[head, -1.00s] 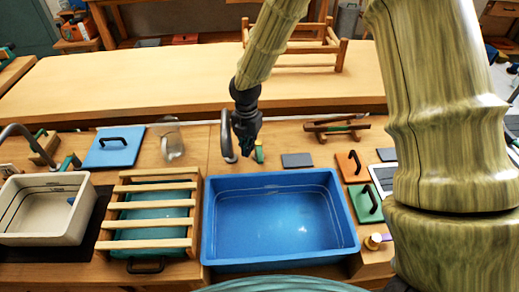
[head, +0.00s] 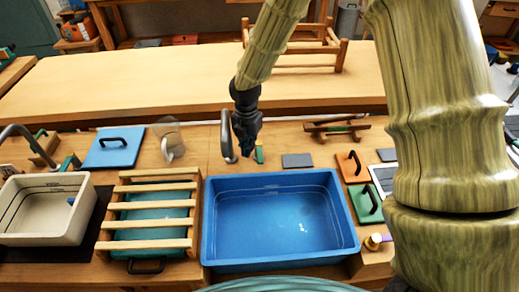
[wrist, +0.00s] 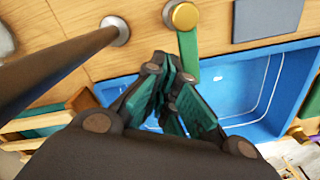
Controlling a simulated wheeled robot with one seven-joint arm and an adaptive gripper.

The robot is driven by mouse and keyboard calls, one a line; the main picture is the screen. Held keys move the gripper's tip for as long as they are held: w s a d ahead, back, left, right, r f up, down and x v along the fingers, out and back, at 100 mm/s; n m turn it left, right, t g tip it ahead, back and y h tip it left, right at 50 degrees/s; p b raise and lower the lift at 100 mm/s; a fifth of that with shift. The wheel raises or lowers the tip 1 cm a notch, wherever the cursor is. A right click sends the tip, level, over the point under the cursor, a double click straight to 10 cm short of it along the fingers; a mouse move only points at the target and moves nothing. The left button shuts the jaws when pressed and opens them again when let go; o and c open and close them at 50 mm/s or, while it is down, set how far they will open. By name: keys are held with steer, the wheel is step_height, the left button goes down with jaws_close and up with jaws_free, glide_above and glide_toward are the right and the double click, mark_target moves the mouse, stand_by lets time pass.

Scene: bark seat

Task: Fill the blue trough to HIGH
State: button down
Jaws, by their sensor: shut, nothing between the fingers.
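The blue trough (head: 282,222) stands at the front middle of the counter; its floor and inner lines show, and it also fills the right side of the wrist view (wrist: 230,88). How much water it holds I cannot tell for sure. A grey spout (head: 227,137) rises behind its back edge and shows as a dark pole in the wrist view (wrist: 60,68). A green tap lever (head: 259,153) with a brass knob (wrist: 184,16) is beside it. My gripper (head: 246,152) is shut and empty, between spout and lever; its fingers (wrist: 172,88) are close to the lever, contact unclear.
A slatted wooden rack (head: 152,204) over a teal basin is left of the trough, with a white sink (head: 45,208) beyond. A blue lidded panel (head: 112,147), a clear piece (head: 167,135) and a grey plate (head: 297,160) lie behind. Orange (head: 348,165) and green panels (head: 365,203) lie right.

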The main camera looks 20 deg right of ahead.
mark_target(259, 154)
steer(key=shift+f, duration=0.1)
steer(key=shift+f, duration=1.65)
steer(key=shift+s+d+p, duration=0.25)
steer(key=shift+d, duration=0.6)
steer(key=shift+s+d+p, duration=0.2)
steer(key=shift+d+p, duration=0.05)
steer(key=shift+d, duration=0.6)
step_height(259, 154, up, 4)
steer(key=p, duration=0.4)
steer(key=shift+r, duration=0.1)
steer(key=w+d+p, duration=0.3)
steer(key=d, duration=0.4)
steer(key=shift+w+d, duration=0.25)
steer(key=shift+d, duration=0.1)
